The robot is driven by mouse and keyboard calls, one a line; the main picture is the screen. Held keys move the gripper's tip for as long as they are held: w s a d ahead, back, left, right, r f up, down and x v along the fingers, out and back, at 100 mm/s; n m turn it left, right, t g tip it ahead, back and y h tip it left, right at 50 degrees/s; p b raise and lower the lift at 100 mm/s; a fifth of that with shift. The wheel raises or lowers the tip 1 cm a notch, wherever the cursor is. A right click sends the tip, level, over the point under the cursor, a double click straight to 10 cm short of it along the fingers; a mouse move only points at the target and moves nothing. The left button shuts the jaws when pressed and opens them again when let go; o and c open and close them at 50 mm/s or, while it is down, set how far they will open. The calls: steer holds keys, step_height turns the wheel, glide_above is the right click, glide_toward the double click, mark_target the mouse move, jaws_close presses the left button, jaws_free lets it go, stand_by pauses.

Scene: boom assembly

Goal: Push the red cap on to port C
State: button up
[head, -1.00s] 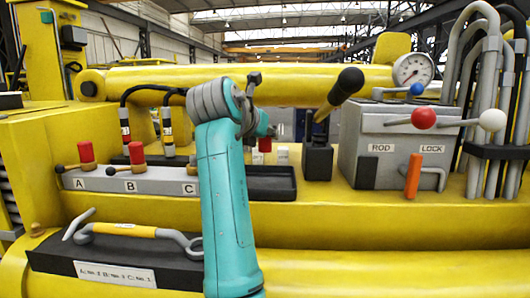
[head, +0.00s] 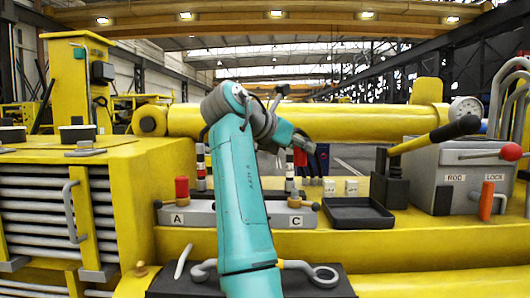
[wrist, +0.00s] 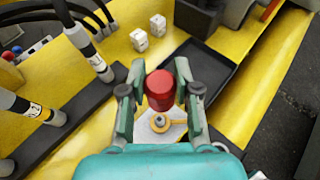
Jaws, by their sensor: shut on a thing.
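My gripper (wrist: 160,93) is shut on a red cap (wrist: 161,82) in the wrist view, one finger on each side of it. A pale block with a brass-coloured round fitting (wrist: 158,123) shows just below the cap in that picture; I cannot tell whether they touch. In the head view the grey port block (head: 309,220) carries the labels A and C. Another red cap (head: 182,187) stands upright at A. The held cap is not clear in the head view.
A black tray (head: 358,222) lies right of the port block. Two small white blocks (wrist: 139,40) sit on the yellow deck behind. Banded hoses (wrist: 95,60) stand close to my gripper's left. A lever with a black handle (head: 455,129) rises at the right.

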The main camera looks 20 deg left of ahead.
mark_target(295, 165)
steer(key=shift+s+a, duration=0.35)
steer(key=shift+a+f, duration=0.2)
steer(key=shift+f, duration=2.15)
steer(key=shift+d+f, duration=0.1)
steer(key=shift+f, duration=1.45)
steer(key=o, duration=1)
steer(key=shift+o, duration=0.2)
steer(key=shift+s, duration=0.1)
